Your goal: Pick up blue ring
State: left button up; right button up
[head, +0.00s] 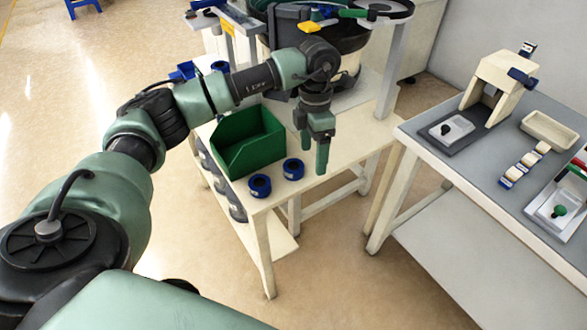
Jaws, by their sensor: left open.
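Two blue rings with dark centres lie on the cream table (328,170) near its front edge. The left blue ring (260,186) is close to the table corner. The right blue ring (293,169) is just right of it, in front of the green bin. My left gripper (313,153) points down with green fingers, to the right of the right ring and apart from it. It is open and holds nothing that I can see. My right gripper is not in view.
A green bin (236,149) stands on the table left of my gripper. A bowl feeder (342,42) is behind it. A grey-topped table (482,176) with a press, a tray and small parts is at the right, across a floor gap.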

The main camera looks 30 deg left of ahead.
aim_at(294, 165)
pick_arm(q)
jog(key=shift+y, duration=0.7)
jog(key=a, duration=0.2)
jog(key=a+r, duration=0.1)
jog(key=a, duration=0.1)
jog(key=shift+s+a, duration=0.15)
jog(key=shift+s, duration=0.05)
jog(key=shift+s+f, duration=0.15)
jog(key=shift+f, duration=0.7)
jog(key=f, duration=0.5)
jog(key=shift+s+a+f+b, duration=0.2)
jog(key=shift+s+f+b, duration=0.05)
jog(key=shift+f+b, duration=0.1)
jog(key=shift+r, duration=0.15)
grip_shut()
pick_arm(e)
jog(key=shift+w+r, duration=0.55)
